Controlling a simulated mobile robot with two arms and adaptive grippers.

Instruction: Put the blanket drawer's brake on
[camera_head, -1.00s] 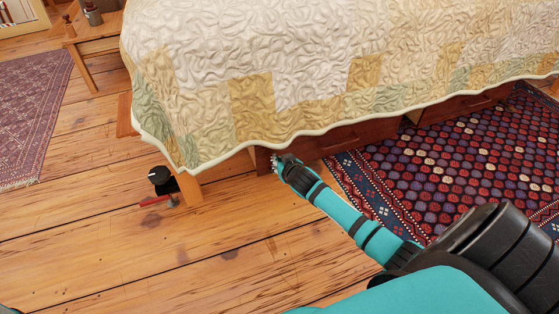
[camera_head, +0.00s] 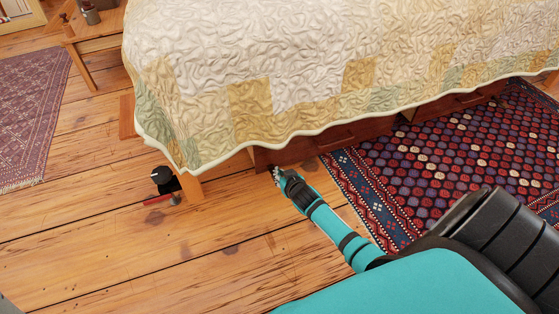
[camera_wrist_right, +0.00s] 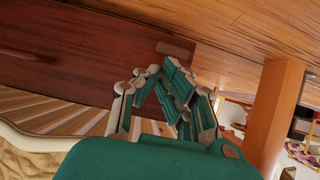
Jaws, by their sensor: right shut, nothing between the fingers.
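The reddish-brown drawer (camera_head: 325,145) sits under the quilt-covered bed, its front partly hidden by the quilt's edge. In the right wrist view the drawer front (camera_wrist_right: 70,65) fills the upper left, with a dark handle slot. A small tan block (camera_wrist_right: 175,48) shows at its edge by the floor; I cannot tell whether it is the brake. My right gripper (camera_head: 277,172) is shut and empty, low in front of the drawer's left end. Its fingers (camera_wrist_right: 165,75) come together below the tan block in the wrist view; contact cannot be told. My left gripper is not in view.
A patterned rug (camera_head: 450,160) lies right. Bare floorboards (camera_head: 120,245) are clear at the front left.

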